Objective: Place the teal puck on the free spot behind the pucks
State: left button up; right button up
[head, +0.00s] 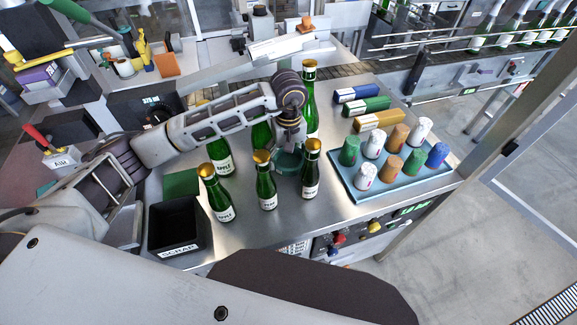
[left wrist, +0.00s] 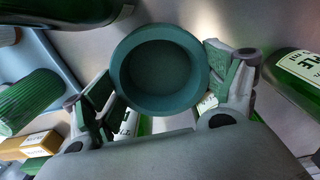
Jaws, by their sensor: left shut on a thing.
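The teal puck (head: 287,162) is a round, hollow cup-like piece, low among the green bottles in the head view. In the left wrist view the teal puck (left wrist: 160,70) turns its open hollow face to the camera. My left gripper (head: 290,143) is shut on it, with one finger (left wrist: 97,105) and the other (left wrist: 228,78) at opposite sides of its rim. I cannot tell whether the puck touches the table. Other pucks and the free spot are not clearly visible; my left arm hides part of the table behind. My right gripper is not in view.
Gold-topped bottles stand close by: front left (head: 217,193), front middle (head: 264,181), front right (head: 311,170), with others behind. A blue tray (head: 347,178) of colored capsules is at right. Small boxes (head: 364,105) lie behind it. A black bin (head: 174,222) stands front left.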

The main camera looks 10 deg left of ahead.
aim_at(289, 162)
pick_arm(q)
jog(key=shift+f+b, duration=0.65)
jog(key=shift+f, duration=1.55)
jog(key=shift+f+b, duration=0.15)
jog(key=shift+b, duration=0.2)
jog(key=o, duration=0.9)
jog(key=shift+r+p, duration=0.25)
jog(key=shift+p, duration=0.05)
